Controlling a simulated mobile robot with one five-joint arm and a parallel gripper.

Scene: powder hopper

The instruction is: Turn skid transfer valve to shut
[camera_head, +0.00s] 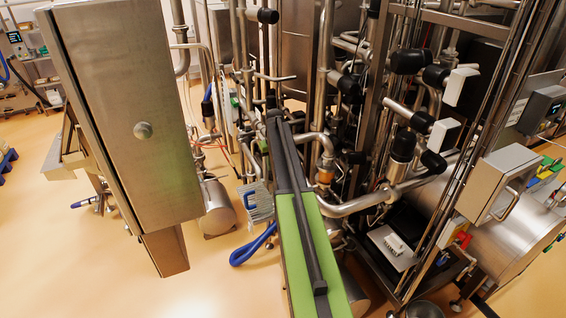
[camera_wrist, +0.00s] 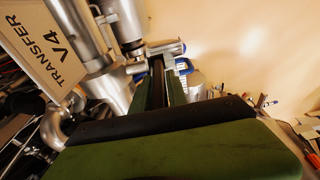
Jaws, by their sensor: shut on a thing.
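A white sign reading "TRANSFER V4" (camera_wrist: 58,45) hangs at the upper left of the wrist view, beside steel pipework. My gripper (camera_wrist: 158,72) reaches forward from its green body, with its dark fingers close together. At their tips is a short grey metal bar (camera_wrist: 168,48), which looks like the valve's handle; the jaws are shut on it. In the head view my gripper (camera_head: 273,112) reaches into the pipework at the centre. The valve body and the exact grip are mostly hidden there by my arm, so the handle's angle is unclear.
A large steel cabinet (camera_head: 125,110) stands close on the left. Dense pipes and a steel frame (camera_head: 365,100) crowd the right, with a grey box (camera_head: 500,180) there. A blue hose loop (camera_head: 252,246) lies left of my arm. Floor (camera_head: 225,285) is clear at lower left.

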